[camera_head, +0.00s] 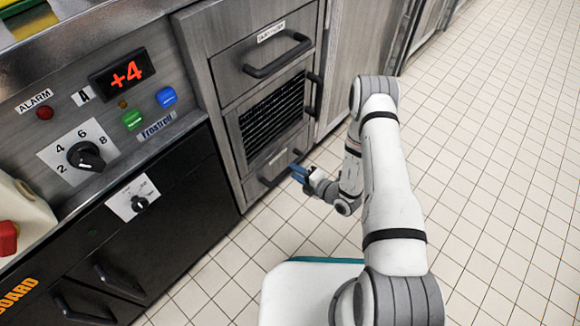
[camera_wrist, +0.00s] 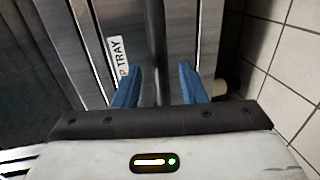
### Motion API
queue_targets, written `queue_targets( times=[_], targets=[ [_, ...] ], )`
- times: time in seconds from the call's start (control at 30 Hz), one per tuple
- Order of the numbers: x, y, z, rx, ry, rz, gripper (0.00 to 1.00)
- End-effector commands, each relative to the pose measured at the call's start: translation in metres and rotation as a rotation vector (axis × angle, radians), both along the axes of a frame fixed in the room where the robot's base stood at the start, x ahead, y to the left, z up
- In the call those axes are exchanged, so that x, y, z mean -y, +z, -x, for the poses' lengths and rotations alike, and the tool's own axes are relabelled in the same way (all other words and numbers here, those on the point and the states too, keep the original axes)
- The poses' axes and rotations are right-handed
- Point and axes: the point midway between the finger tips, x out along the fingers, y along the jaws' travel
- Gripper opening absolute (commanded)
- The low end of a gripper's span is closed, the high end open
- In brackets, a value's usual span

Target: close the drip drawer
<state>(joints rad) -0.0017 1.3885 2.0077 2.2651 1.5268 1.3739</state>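The drip drawer (camera_head: 291,147) is the lowest drawer in the grey metal cabinet in the head view. It has a small white label and a dark bar handle (camera_head: 270,180). I cannot tell how far it stands out. In the wrist view its label (camera_wrist: 117,60) reads "P TRAY", with the rest cut off. My gripper (camera_head: 297,172) is at the right end of the handle, its blue fingers apart. In the wrist view the handle bar (camera_wrist: 157,50) runs between the fingertips of my gripper (camera_wrist: 159,82). No contact with either finger is visible.
Above it are a dark louvred grille (camera_head: 272,112) and an upper drawer with a bar handle (camera_head: 278,56). A control panel with a "+4" display (camera_head: 122,73) is at the left. The tiled floor (camera_head: 490,150) at the right is clear.

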Motion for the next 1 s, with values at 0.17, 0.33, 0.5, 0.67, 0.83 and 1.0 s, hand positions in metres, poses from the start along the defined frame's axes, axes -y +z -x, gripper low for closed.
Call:
queue_targets(
  times=[0.17,0.33,0.5,0.67,0.83,1.0],
  targets=[
    [0.021,0.008,0.017,-0.002,-0.001,0.000,0.38],
    [0.028,0.008,0.023,0.001,0.001,0.000,0.38],
    [0.028,0.008,0.023,0.001,0.001,0.000,0.38],
    [0.028,0.008,0.023,0.001,0.001,0.000,0.38],
    [0.028,0.008,0.023,0.001,0.002,0.000,0.38],
    [0.022,0.043,0.018,0.056,0.063,0.017,0.38]
  ],
)
